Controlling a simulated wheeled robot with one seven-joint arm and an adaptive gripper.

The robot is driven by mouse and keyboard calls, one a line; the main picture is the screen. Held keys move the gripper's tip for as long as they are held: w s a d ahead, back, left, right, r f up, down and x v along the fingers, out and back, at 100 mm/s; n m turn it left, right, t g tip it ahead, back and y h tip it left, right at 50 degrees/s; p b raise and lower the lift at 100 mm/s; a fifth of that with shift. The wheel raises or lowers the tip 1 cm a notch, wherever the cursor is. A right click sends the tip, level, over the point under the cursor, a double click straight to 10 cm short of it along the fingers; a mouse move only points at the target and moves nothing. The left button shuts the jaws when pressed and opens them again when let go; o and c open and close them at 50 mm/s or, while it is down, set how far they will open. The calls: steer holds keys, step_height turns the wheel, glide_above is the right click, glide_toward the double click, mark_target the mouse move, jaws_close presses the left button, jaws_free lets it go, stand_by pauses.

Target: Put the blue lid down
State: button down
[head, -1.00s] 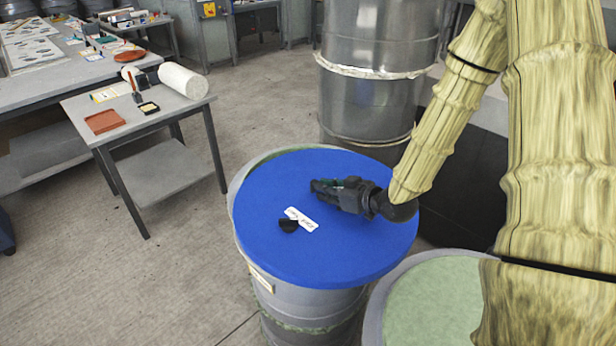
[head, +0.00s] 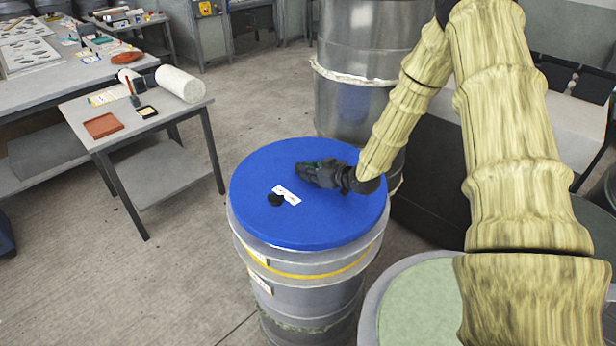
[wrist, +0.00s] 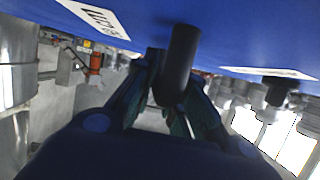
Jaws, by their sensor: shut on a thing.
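The blue lid (head: 335,228) is a flat round disc, level over the top of a grey drum (head: 310,310). It covers the drum's mouth and I see no clear gap, though I cannot tell whether it bears fully on the rim. A white label (head: 286,195) and a black knob (head: 276,200) show on the lid. My gripper (head: 305,174) lies low over the lid, right of the knob. In the wrist view my gripper (wrist: 175,95) is shut on a black post (wrist: 182,60) standing out of the blue surface (wrist: 220,30).
A tall metal drum (head: 352,100) is behind the lid. A small grey table (head: 150,122) at left holds a brown tray (head: 103,125) and a white roll (head: 181,83). The floor between is clear.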

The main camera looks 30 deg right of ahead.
steer(key=shift+w+r, duration=0.15)
steer(key=shift+w, duration=0.3)
steer(key=shift+f+p, duration=1.05)
steer(key=shift+f, duration=0.8)
steer(key=c, duration=1.5)
jaws_free()
steer(key=shift+s+f, duration=0.1)
steer(key=shift+o, duration=0.2)
steer(key=shift+b+v, duration=2.2)
steer(key=shift+v, duration=3.85)
